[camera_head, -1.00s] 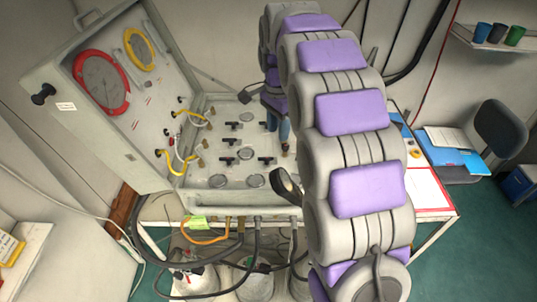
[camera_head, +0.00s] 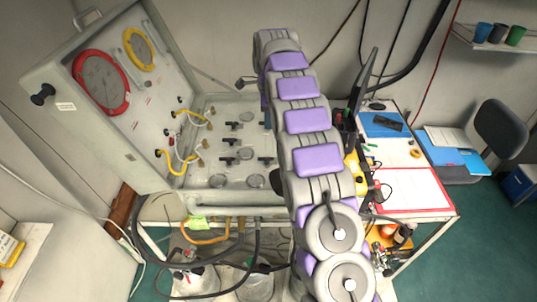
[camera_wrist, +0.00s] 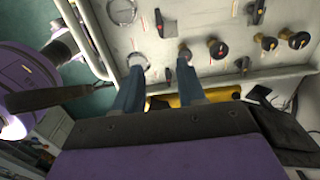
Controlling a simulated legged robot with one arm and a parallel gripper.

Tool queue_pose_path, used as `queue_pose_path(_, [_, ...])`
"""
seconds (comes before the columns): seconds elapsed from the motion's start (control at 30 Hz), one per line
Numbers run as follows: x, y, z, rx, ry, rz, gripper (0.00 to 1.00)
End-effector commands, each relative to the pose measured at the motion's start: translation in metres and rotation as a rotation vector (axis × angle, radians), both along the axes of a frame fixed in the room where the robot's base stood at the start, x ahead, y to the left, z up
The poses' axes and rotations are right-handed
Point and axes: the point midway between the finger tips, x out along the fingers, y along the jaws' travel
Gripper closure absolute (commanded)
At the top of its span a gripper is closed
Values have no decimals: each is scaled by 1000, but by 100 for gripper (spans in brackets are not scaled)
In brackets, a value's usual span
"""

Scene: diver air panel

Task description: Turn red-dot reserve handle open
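The grey panel (camera_head: 203,182) lies in an open case and carries several black T-handles (camera_head: 228,161). The wrist view shows the panel (camera_wrist: 225,20) with black lever handles (camera_wrist: 258,12) and round black knobs with small coloured dots (camera_wrist: 266,42). I cannot tell for sure which one is the red-dot reserve handle. My gripper (camera_wrist: 160,62) is open, its two blue fingers apart at the panel's edge. A small dark handle (camera_wrist: 168,74) shows between the fingers; I see no grip on it. The right fingertip overlaps a brass fitting. In the head view my arm hides the gripper and the panel's right part.
The case lid (camera_head: 60,105) stands open at left with a red gauge (camera_head: 101,83) and a yellow gauge (camera_head: 138,49). Yellow hoses (camera_head: 178,165) loop at its hinge. Cylinders (camera_head: 190,280) stand below. A table with a red-framed sheet (camera_head: 412,190) is at right.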

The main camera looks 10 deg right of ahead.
Motion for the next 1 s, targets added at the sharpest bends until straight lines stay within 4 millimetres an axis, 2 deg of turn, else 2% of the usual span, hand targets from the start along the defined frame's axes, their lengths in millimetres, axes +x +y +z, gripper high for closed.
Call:
queue_pose_path(0.17, [2,0,-7,0,-1,-12,60])
queue_pose_path(0.37, [0,0,-31,0,5,-11,60])
queue_pose_path(1.0, [1,0,-152,0,2,-10,60])
